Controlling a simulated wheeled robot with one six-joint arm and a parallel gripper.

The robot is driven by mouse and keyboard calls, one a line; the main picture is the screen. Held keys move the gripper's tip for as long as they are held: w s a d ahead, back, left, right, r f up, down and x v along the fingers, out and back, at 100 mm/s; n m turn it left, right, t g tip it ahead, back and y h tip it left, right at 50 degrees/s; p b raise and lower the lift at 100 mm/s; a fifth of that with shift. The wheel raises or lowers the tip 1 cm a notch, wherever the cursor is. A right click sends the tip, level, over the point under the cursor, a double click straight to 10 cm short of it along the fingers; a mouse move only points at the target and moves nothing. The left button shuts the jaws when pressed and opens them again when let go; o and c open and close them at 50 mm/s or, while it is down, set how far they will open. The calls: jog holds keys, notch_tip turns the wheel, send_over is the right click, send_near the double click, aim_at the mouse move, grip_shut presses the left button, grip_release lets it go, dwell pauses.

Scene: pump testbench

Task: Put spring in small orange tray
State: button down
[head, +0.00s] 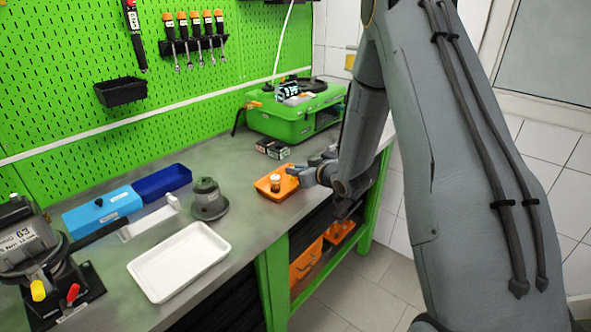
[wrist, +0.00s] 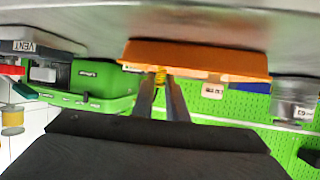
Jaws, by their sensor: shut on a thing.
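The small orange tray (head: 268,190) sits on the grey bench near its front edge. In the wrist view, which is upside down, the tray (wrist: 215,62) lies just beyond my fingertips. My gripper (head: 294,171) is low at the tray's right side. In the wrist view my gripper (wrist: 161,82) is shut on a small yellow thing with dark marks, which looks like the spring (wrist: 160,77). It overlaps the tray's rim in view; I cannot tell whether it touches. A small brown and white cylinder (head: 275,182) appears inside the tray.
Small dark boxes (head: 272,148) and a green case (head: 295,112) stand behind the tray. A grey round part (head: 208,200), a white tray (head: 180,262) and blue bins (head: 103,210) are to the left. The bench between the grey part and orange tray is clear.

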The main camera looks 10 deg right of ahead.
jog(key=shift+f, duration=0.1)
jog(key=c, duration=1.7)
grip_release()
jog(key=shift+c, duration=0.2)
jog(key=shift+s+r, duration=0.15)
jog(key=shift+r, duration=0.05)
jog(key=s+d+r+m+g+h+b, duration=0.1)
jog(key=s+d+r+m+g+h, duration=0.15)
jog(key=s, duration=0.75)
jog(key=s+d+r+m+g+h+b, duration=0.1)
jog(key=s+d+g+h+b, duration=0.15)
jog(key=s, duration=0.65)
jog(key=s+a+g, duration=0.2)
jog(key=s+g, duration=0.1)
jog(key=s, duration=0.5)
jog(key=s+a+m+g+p, duration=0.1)
jog(key=s+a+g, duration=0.2)
jog(key=s, duration=0.4)
jog(key=shift+s+a+r, duration=0.2)
jog(key=shift+s+r, duration=0.15)
jog(key=shift+s, duration=0.05)
